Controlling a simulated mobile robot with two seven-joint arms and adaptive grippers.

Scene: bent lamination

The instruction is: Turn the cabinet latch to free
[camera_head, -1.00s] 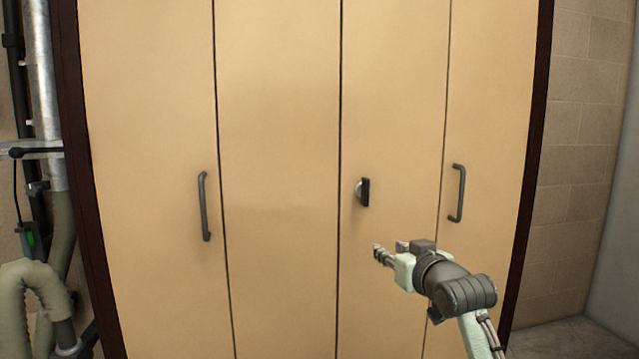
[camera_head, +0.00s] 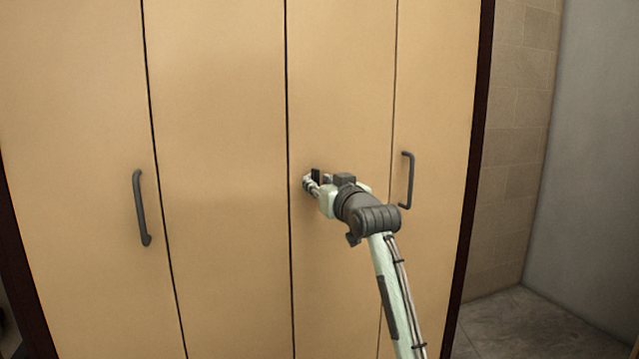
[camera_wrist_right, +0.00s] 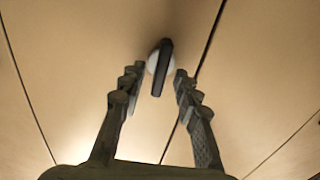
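The cabinet latch (camera_head: 316,175) is a small dark upright bar on a pale round base, on the third door panel from the left. In the right wrist view the latch (camera_wrist_right: 161,68) lies just past the fingertips, roughly midway between them, and its bar is slightly tilted. My right gripper (camera_head: 308,183) is at the latch in the head view and hides part of it. In the right wrist view the right gripper (camera_wrist_right: 159,72) is open, with a finger on each side of the bar and no clear contact. My left gripper is not in view.
The tan cabinet (camera_head: 217,120) fills most of the head view. A dark bar handle (camera_head: 141,208) is on its left panel and another handle (camera_head: 407,180) is on its right panel, just right of my right wrist. Bare floor (camera_head: 520,325) shows at the lower right.

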